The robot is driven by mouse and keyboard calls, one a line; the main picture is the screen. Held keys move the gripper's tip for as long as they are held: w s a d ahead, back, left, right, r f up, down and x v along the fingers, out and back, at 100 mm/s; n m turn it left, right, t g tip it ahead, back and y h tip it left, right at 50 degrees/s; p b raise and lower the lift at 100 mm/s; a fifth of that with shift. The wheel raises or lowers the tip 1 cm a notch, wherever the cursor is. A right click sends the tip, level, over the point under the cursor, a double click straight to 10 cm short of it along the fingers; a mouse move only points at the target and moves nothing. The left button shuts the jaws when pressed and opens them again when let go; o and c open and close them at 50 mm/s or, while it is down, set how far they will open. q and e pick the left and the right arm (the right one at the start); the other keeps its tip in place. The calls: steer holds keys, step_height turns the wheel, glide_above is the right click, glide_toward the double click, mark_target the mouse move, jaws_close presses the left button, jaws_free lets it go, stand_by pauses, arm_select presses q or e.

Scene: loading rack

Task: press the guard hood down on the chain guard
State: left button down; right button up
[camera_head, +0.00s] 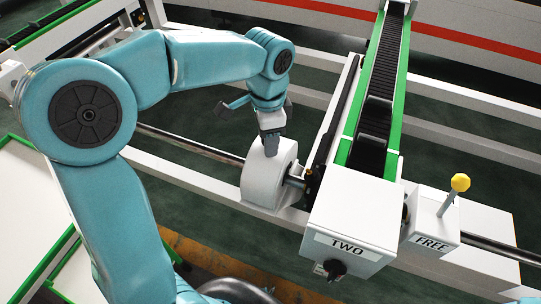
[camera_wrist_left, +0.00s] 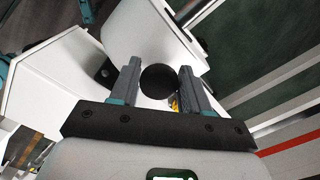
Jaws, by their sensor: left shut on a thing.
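The guard hood (camera_head: 262,182) appears to be the white rounded cover around the shaft, left of the box marked TWO. I cannot make out a seam between it and the chain guard. My left gripper (camera_head: 270,145) points down at its top. In the left wrist view, my left gripper (camera_wrist_left: 158,88) has its two grey fingers on either side of a round black knob (camera_wrist_left: 158,80), with white casing (camera_wrist_left: 150,35) beyond. The fingers are shut on the knob; in the head view they hide it.
The white box marked TWO (camera_head: 352,222) with a black knob stands close right of the hood. A yellow-topped lever (camera_head: 460,183) rises from the box marked FREE (camera_head: 433,240). A green-edged chain track (camera_head: 380,90) runs away behind. White rails cross the floor.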

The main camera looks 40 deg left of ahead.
arm_select(q)
steer(key=shift+f+b, duration=0.3)
steer(key=shift+f, duration=0.4)
stand_by(1.2)
steer(key=shift+c, duration=2.3)
jaws_free()
steer(key=shift+r+p, duration=2.75)
steer(key=shift+r, duration=0.3)
jaws_close()
steer(key=shift+w+d, duration=0.15)
steer(key=shift+w, duration=0.05)
